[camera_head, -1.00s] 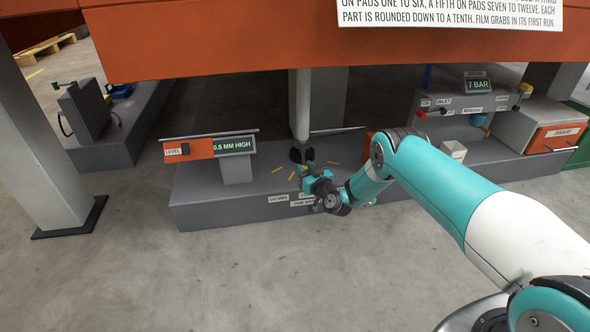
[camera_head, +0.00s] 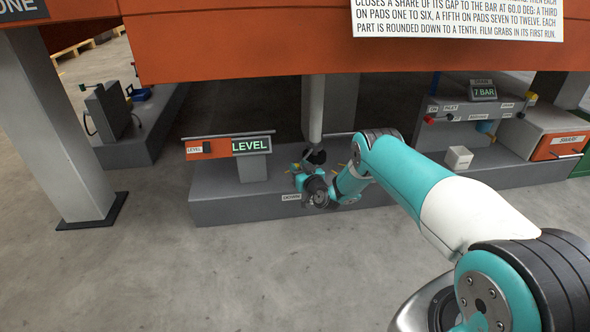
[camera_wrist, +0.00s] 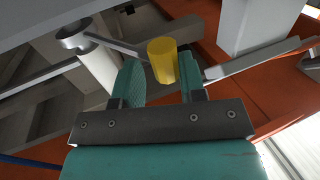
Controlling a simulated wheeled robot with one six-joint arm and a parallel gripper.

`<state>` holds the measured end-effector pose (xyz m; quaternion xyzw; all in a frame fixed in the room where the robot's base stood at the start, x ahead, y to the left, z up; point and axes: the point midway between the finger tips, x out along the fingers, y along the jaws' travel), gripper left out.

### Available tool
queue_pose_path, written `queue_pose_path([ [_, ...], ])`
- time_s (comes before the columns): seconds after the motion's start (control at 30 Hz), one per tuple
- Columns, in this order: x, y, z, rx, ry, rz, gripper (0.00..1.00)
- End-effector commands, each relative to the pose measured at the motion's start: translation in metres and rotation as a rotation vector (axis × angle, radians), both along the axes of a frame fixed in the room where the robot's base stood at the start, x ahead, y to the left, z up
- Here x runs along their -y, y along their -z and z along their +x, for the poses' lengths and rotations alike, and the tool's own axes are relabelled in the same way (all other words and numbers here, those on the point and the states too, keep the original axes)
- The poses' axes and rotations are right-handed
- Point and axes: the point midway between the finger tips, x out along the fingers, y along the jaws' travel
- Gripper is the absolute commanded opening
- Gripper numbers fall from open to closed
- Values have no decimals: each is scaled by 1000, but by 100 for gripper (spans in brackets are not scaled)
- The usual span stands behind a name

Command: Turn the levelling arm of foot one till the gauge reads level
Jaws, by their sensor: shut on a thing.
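The gauge display (camera_head: 251,145) reads "LEVEL" in green, beside an orange panel with a "LEVEL" label (camera_head: 194,150). The foot's pale post (camera_head: 316,108) stands on the grey plinth behind my gripper. My gripper (camera_head: 300,172) is low in front of the post in the head view. In the wrist view, my gripper's teal fingers (camera_wrist: 160,82) are on either side of the levelling arm's yellow grip (camera_wrist: 162,60), shut on it. A thin grey bar runs from near the grip toward a round grey collar (camera_wrist: 76,36). My wrist hides part of the foot in the head view.
The grey plinth (camera_head: 240,208) carries the gauge and a "DOWN" label (camera_head: 291,197). A white block (camera_head: 458,158) and the air panel showing "7 BAR" (camera_head: 483,91) stand to the right. The orange beam (camera_head: 240,45) hangs overhead. Open floor lies in front.

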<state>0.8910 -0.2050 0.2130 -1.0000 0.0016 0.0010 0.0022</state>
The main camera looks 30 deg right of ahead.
Motion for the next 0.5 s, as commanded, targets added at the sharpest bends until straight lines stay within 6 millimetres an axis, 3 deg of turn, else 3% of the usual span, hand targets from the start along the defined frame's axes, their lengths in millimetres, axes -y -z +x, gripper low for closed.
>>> queue_pose_path([
  [0.03, 9, -3, 2, 10, 15, -10, 0],
  [0.17, 9, -4, 2, 11, 15, -11, 0],
  [0.2, 9, -4, 2, 10, 15, -11, 47],
  [0.5, 1, -3, 2, 7, 4, -8, 50],
])
